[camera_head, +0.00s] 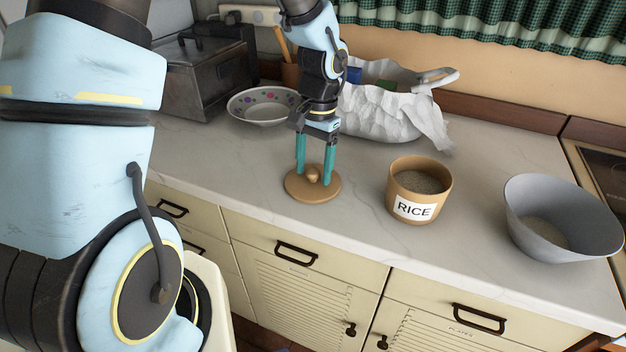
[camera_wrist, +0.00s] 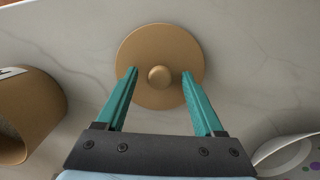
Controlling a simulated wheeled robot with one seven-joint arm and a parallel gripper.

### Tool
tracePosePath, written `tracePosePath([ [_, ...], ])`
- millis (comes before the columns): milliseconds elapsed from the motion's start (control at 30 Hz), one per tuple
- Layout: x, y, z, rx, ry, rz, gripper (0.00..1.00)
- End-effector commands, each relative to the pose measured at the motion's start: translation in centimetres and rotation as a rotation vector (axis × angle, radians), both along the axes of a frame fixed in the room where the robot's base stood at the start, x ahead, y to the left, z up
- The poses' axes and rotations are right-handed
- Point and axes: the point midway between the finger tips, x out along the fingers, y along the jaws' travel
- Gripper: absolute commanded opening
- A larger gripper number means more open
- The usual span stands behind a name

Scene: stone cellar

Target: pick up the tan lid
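The tan lid (camera_head: 300,190) is a round disc with a small knob, lying flat on the marble counter in front of the white bag. It also shows in the wrist view (camera_wrist: 160,40), with its knob (camera_wrist: 159,76) near the middle. My gripper (camera_head: 314,180) points down over the lid. Its two teal fingers (camera_wrist: 160,74) are spread apart, one on each side of the knob, with a gap on both sides. Nothing is between them but the knob, and I cannot tell their exact height above the disc.
A tan canister labelled RICE (camera_head: 416,207) stands open to the right, with a grey bowl (camera_head: 520,200) farther right. A dotted white bowl (camera_head: 240,110) and a crumpled white bag (camera_head: 375,115) sit behind. The counter (camera_head: 350,240) is clear in front.

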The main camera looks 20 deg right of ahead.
Motion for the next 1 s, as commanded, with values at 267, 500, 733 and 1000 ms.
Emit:
tracePosePath([
  [267,0.01,0.0,0.03,0.0,0.0,0.001,0.38],
  [500,0.01,0.0,0.04,0.0,0.0,0.001,0.11],
  [733,0.02,0.01,0.04,0.0,0.0,0.001,0.0],
  [1000,0.03,-0.01,0.18,-0.001,-0.001,0.001,0.0],
])
